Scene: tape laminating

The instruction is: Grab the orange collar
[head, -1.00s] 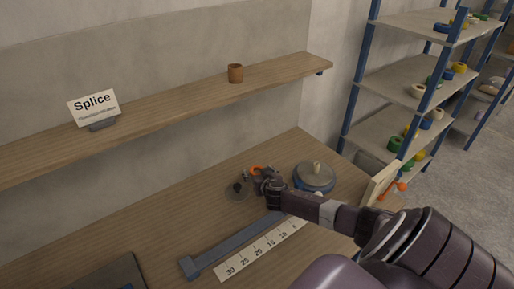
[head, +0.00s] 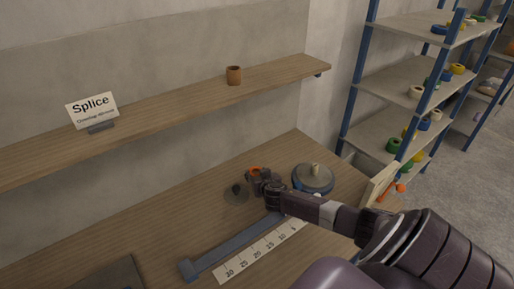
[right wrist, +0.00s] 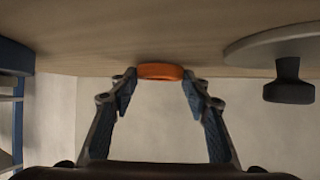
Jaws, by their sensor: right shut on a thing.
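The orange collar (head: 254,170) is a small orange ring near the middle of the wooden table. It also shows in the right wrist view (right wrist: 161,72), between the fingertips at the table surface. My right gripper (head: 259,178) reaches in from the right and is shut on the collar. In the right wrist view its two fingers (right wrist: 160,78) press the collar from both sides. I cannot tell whether the collar is lifted off the table. My left gripper is not in view.
A round blue-rimmed base with a pale peg (head: 314,178) stands right of the gripper. A dark disc with a knob (head: 237,192) lies just left. A blue-grey bar (head: 230,246) and numbered strip (head: 255,254) lie in front. A shelf (head: 180,105) runs above.

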